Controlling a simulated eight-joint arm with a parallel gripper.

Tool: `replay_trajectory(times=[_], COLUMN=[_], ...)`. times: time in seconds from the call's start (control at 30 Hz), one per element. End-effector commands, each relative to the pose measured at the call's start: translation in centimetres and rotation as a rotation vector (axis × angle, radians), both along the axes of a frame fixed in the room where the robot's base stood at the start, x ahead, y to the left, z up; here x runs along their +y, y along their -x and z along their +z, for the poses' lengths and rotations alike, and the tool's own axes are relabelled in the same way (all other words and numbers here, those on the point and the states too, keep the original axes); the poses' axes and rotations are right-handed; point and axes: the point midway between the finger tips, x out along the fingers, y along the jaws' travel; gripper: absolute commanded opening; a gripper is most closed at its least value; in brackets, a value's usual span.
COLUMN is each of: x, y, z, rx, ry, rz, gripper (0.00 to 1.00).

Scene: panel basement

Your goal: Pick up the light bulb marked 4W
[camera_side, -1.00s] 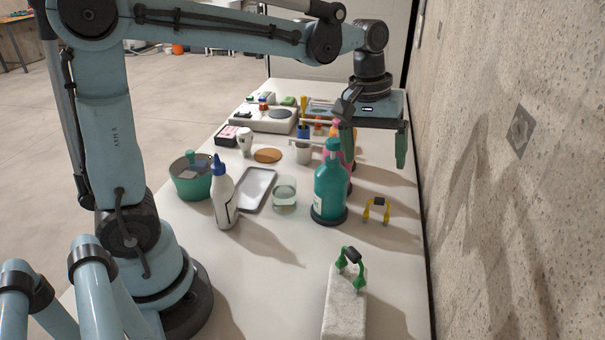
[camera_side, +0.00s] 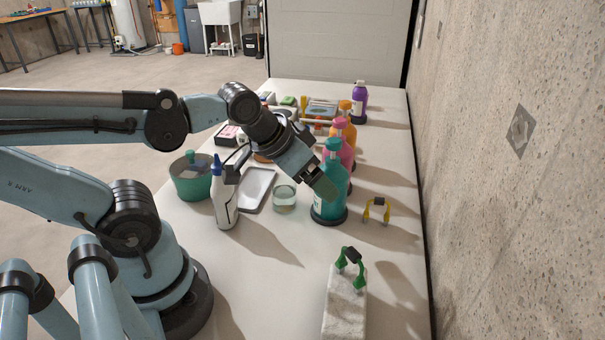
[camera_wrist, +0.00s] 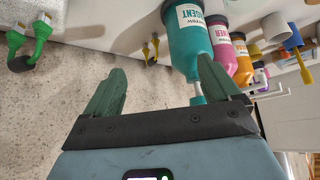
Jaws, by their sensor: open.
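My gripper (camera_wrist: 162,70) is open and empty in the wrist view, with its two green fingers apart and bare wall between them. In the side view my gripper (camera_side: 322,185) is tilted, with a green finger in front of the teal pump bottle. I cannot tell whether they touch. I cannot clearly make out the light bulb marked 4W in either current view. My arm covers most of the spot where a white bulb-shaped thing stood in the earlier side view. No 4W marking is readable.
Teal (camera_side: 329,200), pink (camera_side: 341,141), orange and purple (camera_side: 359,103) bottles line the right side. A white bottle (camera_side: 224,200), green pot (camera_side: 188,183), grey tray (camera_side: 257,190) and glass (camera_side: 284,199) stand left. A yellow clamp (camera_side: 377,210) and stone block (camera_side: 344,310) are nearer.

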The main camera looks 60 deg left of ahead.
Motion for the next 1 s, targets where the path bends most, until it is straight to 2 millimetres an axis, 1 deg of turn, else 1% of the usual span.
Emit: replay_trajectory(times=[0.33, 0.4, 0.73, 0.87, 1.0], x=[0.0, 0.0, 0.0, 0.0, 0.0], y=[0.0, 0.0, 0.0, 0.0, 0.0], z=[0.0, 0.0, 0.2, 1.2, 3.2], rx=[0.001, 0.001, 0.002, 0.002, 0.002], ry=[0.001, 0.001, 0.002, 0.002, 0.002], rz=[0.002, 0.002, 0.002, 0.002, 0.002], gripper=[0.90, 0.79, 0.79, 0.79, 0.79])
